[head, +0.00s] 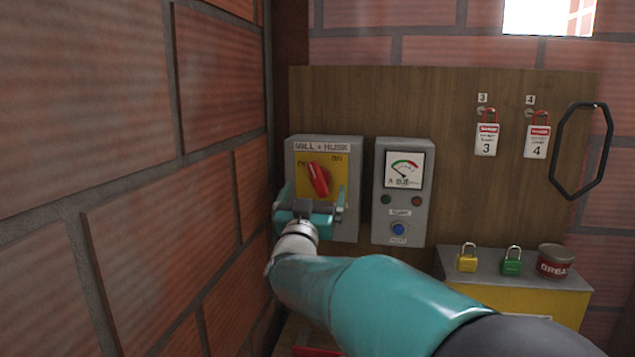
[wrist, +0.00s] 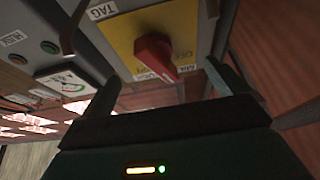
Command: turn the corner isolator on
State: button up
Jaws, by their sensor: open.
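The corner isolator is a grey box (head: 325,232) labelled MILL + HUSK, mounted on a wooden board beside the brick corner. Its red knob (head: 318,179) sits on a yellow plate, with its upper end tilted to the upper left, toward the left-hand mark; ON is printed at the upper right. In the wrist view the red knob (wrist: 153,52) lies ahead of my gripper, between the fingers. My gripper (head: 312,199) is open and empty in front of the box, its fingers spread either side of the knob. Whether any finger touches the box is unclear.
A grey meter box (head: 403,220) with a blue button stands right of the isolator. Yellow (head: 467,262) and green (head: 512,266) padlocks and a grease tin (head: 555,262) sit on a ledge. The brick wall (head: 190,220) is close on the left.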

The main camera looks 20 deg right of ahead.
jog(key=v, duration=0.9)
jog(key=shift+a, duration=0.2)
jog(key=shift+a, duration=0.1)
